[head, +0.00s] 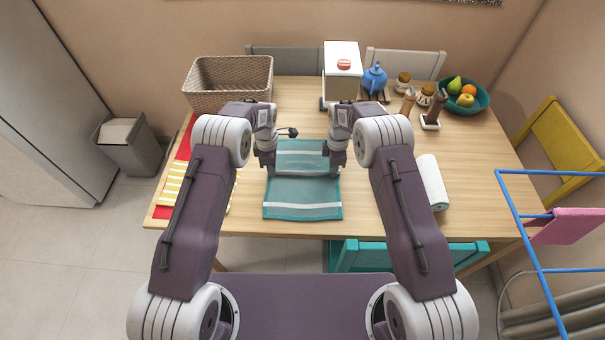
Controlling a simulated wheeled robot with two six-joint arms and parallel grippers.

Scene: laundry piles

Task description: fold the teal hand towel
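The teal hand towel (302,190) lies flat on the wooden table, in front of me at the middle. It has pale stripes near its far and near ends. My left gripper (269,172) points down at the towel's left edge. My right gripper (335,172) points down at its right edge, about level with the left one. The fingertips are small and partly hidden by the wrists, so I cannot tell whether either gripper is open or shut, or whether it holds cloth.
A wicker basket (228,84), a white box-shaped container (342,80), a blue teapot (375,78) and a fruit bowl (481,104) stand at the back of the table (385,212). Striped cloths (172,184) lie left; a white roll (432,182) lies right.

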